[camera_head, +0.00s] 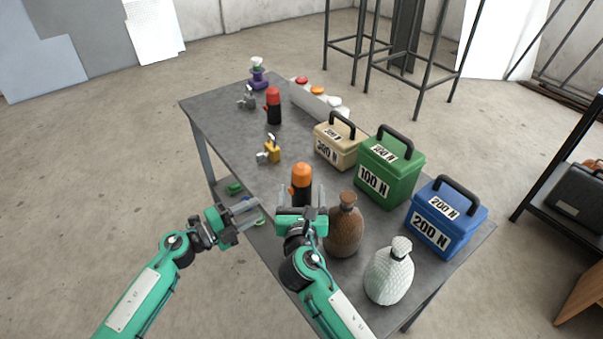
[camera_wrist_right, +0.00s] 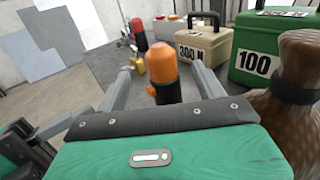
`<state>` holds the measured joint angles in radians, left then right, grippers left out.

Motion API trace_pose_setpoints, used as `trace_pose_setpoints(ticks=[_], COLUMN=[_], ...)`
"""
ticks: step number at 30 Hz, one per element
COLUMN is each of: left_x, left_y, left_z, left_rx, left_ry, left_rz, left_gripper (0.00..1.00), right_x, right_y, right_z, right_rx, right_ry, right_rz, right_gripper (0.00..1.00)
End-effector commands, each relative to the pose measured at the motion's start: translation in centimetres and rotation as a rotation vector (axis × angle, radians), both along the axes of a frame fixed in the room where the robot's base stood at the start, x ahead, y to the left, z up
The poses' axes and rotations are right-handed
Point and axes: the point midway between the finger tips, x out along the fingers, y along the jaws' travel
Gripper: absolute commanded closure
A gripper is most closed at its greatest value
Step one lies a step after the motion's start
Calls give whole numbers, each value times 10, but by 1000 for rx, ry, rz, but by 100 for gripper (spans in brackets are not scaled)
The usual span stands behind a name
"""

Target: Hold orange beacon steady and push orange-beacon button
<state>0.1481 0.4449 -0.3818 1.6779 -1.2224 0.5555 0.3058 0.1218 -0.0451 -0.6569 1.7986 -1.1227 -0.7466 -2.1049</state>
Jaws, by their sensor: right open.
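The orange beacon (camera_head: 301,176), with an orange dome on a black body, stands upright on the grey table. In the right wrist view the beacon (camera_wrist_right: 162,64) is between the fingers, with a small orange button (camera_wrist_right: 151,90) on its left side. My right gripper (camera_head: 303,193) is open, one finger on each side of the beacon, with gaps visible. It also shows in the right wrist view (camera_wrist_right: 160,76). My left gripper (camera_head: 250,213) is left of the beacon at the table's left edge, fingers apart and empty, pointing right. The beacon's lower part is hidden by my right gripper.
A brown bottle (camera_head: 344,228) stands close right of my right gripper, with a white bottle (camera_head: 389,275) nearer. Beige (camera_head: 336,148), green (camera_head: 388,172) and blue (camera_head: 444,222) weight boxes line the right side. A red beacon (camera_head: 273,106) and yellow object (camera_head: 272,150) stand farther back.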

Motion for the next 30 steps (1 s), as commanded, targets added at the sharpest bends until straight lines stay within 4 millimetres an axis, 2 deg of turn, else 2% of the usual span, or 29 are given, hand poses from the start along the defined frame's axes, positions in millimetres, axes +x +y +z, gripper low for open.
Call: trace_pose_setpoints(ticks=[9, 15, 21, 30], left_x=[0, 0, 0, 0], left_y=[0, 0, 0, 0], left_z=[0, 0, 0, 0], left_rx=[0, 0, 0, 0], left_ry=[0, 0, 0, 0], left_rz=[0, 0, 0, 0], left_gripper=[64, 64, 64, 64], right_x=[64, 95, 110, 111], right_y=[1, 1, 0, 0], right_z=[1, 0, 0, 0], right_rx=[2, 3, 3, 3], right_ry=[0, 0, 1, 0], right_rz=[1, 2, 1, 2], right_gripper=[30, 30, 30, 30])
